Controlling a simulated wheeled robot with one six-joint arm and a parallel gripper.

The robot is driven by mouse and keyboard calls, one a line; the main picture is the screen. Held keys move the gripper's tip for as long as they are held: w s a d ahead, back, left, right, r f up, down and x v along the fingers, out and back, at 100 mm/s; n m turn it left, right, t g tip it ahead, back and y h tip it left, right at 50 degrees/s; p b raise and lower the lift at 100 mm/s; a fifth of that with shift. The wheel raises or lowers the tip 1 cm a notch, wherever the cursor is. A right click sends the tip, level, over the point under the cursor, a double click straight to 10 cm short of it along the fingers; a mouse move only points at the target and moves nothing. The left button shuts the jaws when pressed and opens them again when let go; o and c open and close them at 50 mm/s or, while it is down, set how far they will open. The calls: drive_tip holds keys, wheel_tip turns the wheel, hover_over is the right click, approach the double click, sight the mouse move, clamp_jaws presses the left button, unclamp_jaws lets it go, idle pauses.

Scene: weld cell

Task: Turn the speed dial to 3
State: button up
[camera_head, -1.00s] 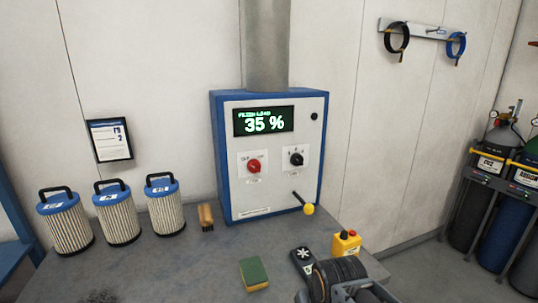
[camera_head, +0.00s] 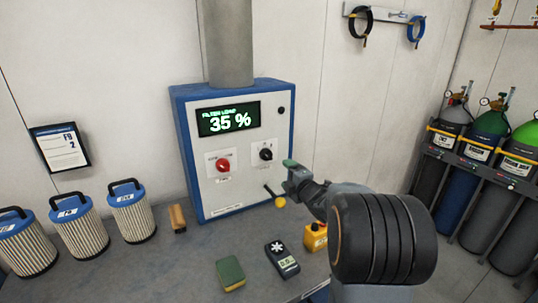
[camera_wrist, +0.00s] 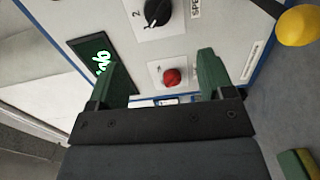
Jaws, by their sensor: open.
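The speed dial (camera_head: 265,152) is a black knob on a white plate, on the right of the blue-edged control box (camera_head: 186,175). In the wrist view the black dial (camera_wrist: 157,12) is at the top, with a "2" and "SPEED" lettering beside it. A red knob (camera_head: 223,165) sits left of it; the red knob also shows in the wrist view (camera_wrist: 171,76), between my fingers. My gripper (camera_head: 289,170) has green fingers and is in front of the box, right of and below the dial. In the wrist view my gripper (camera_wrist: 160,80) is open and empty, apart from the dial.
A yellow-balled lever (camera_head: 280,202) sticks out below the dial, close to my gripper. A yellow button box (camera_head: 315,237), a handheld meter (camera_head: 282,258) and a sponge (camera_head: 230,272) lie on the bench. Filters (camera_head: 80,224) and a brush (camera_head: 177,218) stand left.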

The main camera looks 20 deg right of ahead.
sight(269, 157)
drive_tip(key=shift+n+y, duration=0.3)
drive_tip(key=w+p, duration=0.1)
drive_tip(key=w, duration=0.3)
drive_tip(key=w+a+p, duration=0.1)
drive_tip(key=w+p, duration=0.1)
drive_tip(key=w, duration=0.3)
drive_tip(key=w+p, duration=0.1)
drive_tip(key=w, duration=0.3)
drive_tip(key=shift+w+a+p, duration=0.25)
drive_tip(key=shift+w+p, duration=0.1)
drive_tip(key=c, duration=0.9)
